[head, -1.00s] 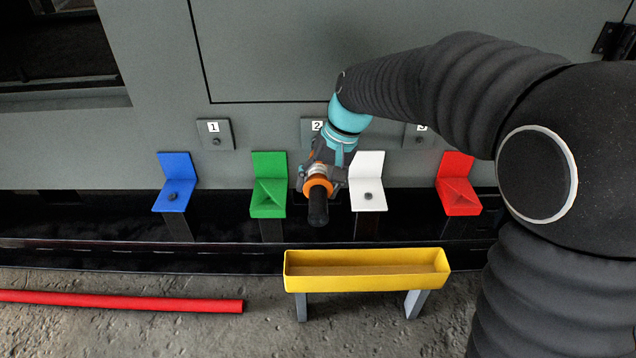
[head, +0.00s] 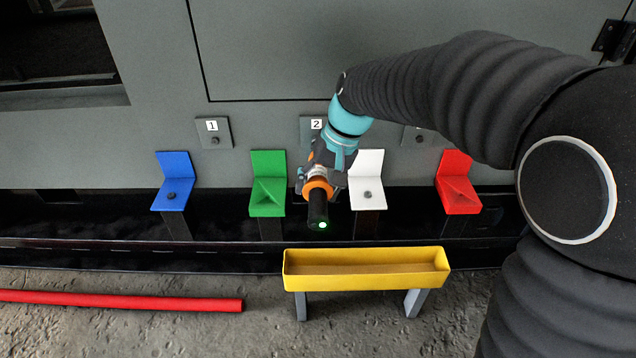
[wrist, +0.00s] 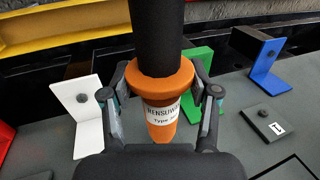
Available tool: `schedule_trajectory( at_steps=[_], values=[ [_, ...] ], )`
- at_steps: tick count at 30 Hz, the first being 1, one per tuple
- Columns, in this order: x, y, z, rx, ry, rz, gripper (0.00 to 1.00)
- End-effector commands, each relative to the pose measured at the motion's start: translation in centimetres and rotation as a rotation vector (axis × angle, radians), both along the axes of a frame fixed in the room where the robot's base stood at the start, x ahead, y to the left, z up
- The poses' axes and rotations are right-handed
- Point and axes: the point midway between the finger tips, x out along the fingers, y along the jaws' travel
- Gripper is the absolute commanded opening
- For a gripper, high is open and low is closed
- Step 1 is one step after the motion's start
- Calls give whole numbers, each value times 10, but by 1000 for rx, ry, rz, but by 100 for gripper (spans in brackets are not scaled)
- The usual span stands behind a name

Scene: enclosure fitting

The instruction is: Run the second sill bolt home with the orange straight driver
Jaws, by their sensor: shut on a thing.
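My gripper (head: 318,176) is shut on the orange straight driver (wrist: 165,90), with one finger on each side of its orange body in the wrist view. The driver's black handle (head: 318,208) points out toward the head camera, and a green light shows on its end. The driver is in front of the wall below plate 2 (head: 309,128), which my gripper and wrist partly cover. The driver's tip and the second sill bolt are hidden, so I cannot tell whether they touch.
Blue (head: 172,185), green (head: 268,185), white (head: 367,185) and red (head: 458,185) brackets line the sill; the blue and white ones carry dark bolts. Plate 1 (head: 211,127) is left. A yellow trough (head: 366,280) stands in front. A red bar (head: 120,302) lies on the floor.

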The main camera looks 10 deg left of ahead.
Motion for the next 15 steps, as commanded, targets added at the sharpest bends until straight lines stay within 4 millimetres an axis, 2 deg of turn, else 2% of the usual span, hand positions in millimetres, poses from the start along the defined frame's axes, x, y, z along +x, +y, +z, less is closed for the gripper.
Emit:
schedule_trajectory(
  at_steps=[15],
  values=[
    [-24, -5, 0, 1, 2, 2, 0]
  ],
)
